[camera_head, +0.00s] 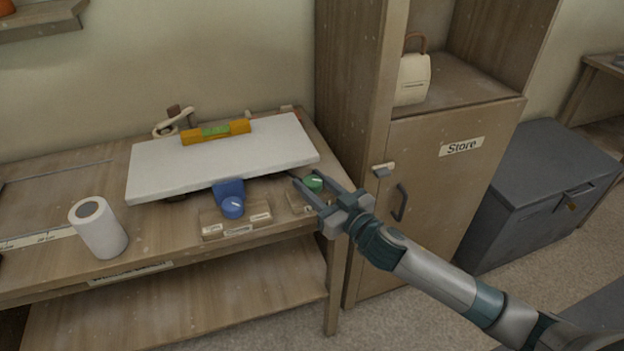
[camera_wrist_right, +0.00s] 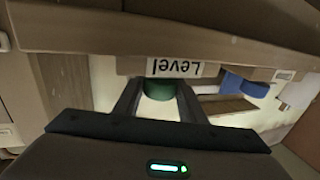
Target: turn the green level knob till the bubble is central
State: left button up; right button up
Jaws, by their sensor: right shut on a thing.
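The green level knob (camera_head: 313,183) sits at the right front of the workbench, by a small labelled block. My right gripper (camera_head: 317,187) has one finger on each side of it and is shut on it. In the right wrist view the knob (camera_wrist_right: 163,89) shows between the fingers, by a "Level" label (camera_wrist_right: 174,67) that appears upside down. An orange spirit level (camera_head: 216,132) with a green vial (camera_head: 215,130) lies on the white board (camera_head: 160,170), which looks tilted. The bubble is too small to place. My left gripper is not in view.
A white roll (camera_head: 98,228) stands at the bench's front left. The "Store" cupboard (camera_head: 440,190) rises close right of the bench, with a grey chest (camera_head: 535,190) beyond.

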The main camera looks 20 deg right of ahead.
jog(key=m+h, duration=0.2)
jog(key=h, duration=0.1)
jog(key=shift+a+t, duration=0.1)
jog(key=shift+t, duration=0.3)
jog(key=shift+f+m+h, duration=0.1)
jog(key=shift+m+h, duration=0.7)
jog(key=shift+h, duration=0.4)
jog(key=shift+m+h+b, duration=0.75)
jog(key=shift+m+h, duration=0.25)
jog(key=shift+h, duration=0.4)
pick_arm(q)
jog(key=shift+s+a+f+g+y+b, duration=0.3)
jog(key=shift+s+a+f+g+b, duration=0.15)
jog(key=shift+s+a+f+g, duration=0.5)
pick_arm(e)
jog(key=shift+m+h, duration=0.6)
jog(key=shift+h, duration=0.5)
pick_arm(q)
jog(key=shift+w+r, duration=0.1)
pick_arm(e)
jog(key=o, duration=1)
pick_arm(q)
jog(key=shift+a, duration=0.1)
